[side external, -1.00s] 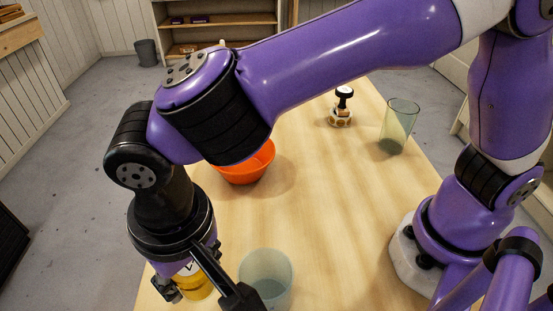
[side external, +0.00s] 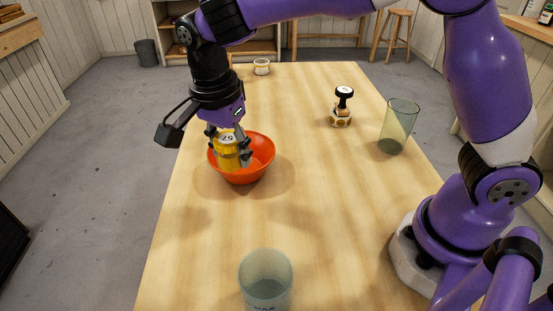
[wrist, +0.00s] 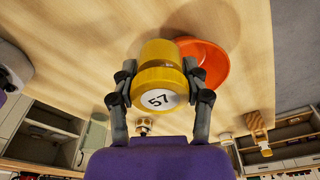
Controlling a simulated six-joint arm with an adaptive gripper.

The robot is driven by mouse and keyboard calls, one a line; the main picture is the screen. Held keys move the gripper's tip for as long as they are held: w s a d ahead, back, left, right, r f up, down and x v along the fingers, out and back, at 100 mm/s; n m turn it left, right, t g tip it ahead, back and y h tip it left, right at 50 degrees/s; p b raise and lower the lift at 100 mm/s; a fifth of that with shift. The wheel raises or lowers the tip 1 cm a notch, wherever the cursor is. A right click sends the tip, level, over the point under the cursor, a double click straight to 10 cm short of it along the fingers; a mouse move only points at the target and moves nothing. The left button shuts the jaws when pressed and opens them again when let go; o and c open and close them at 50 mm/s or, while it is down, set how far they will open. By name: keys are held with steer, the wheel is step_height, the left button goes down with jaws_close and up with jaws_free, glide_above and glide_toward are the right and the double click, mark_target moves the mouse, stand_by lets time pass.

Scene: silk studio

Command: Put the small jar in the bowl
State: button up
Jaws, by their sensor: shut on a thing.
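The small jar (side external: 228,152) is yellow with a round white label marked 57 on its lid. My gripper (side external: 229,147) is shut on it, with a finger on each side. In the wrist view the jar (wrist: 158,78) sits between the fingertips and covers part of the bowl. The orange bowl (side external: 262,152) stands on the table. In the side view the jar overlaps the bowl's left part, near rim height; I cannot tell exactly how far it is over the opening. In the wrist view the bowl (wrist: 212,62) shows to the right of the jar.
A clear glass (side external: 266,280) stands at the table's front, and a greenish glass (side external: 398,128) at the right. The table (side external: 320,200) is clear in the middle.

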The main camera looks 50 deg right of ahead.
steer(key=w+d+f, duration=0.4)
steer(key=d, duration=0.1)
steer(key=w+d+f, duration=0.2)
steer(key=shift+d, duration=0.2)
steer(key=shift+f, duration=1.9)
steer(key=shift+f, duration=0.2)
steer(key=o, duration=1.2)
steer(key=shift+c, duration=0.2)
steer(key=shift+r, duration=0.15)
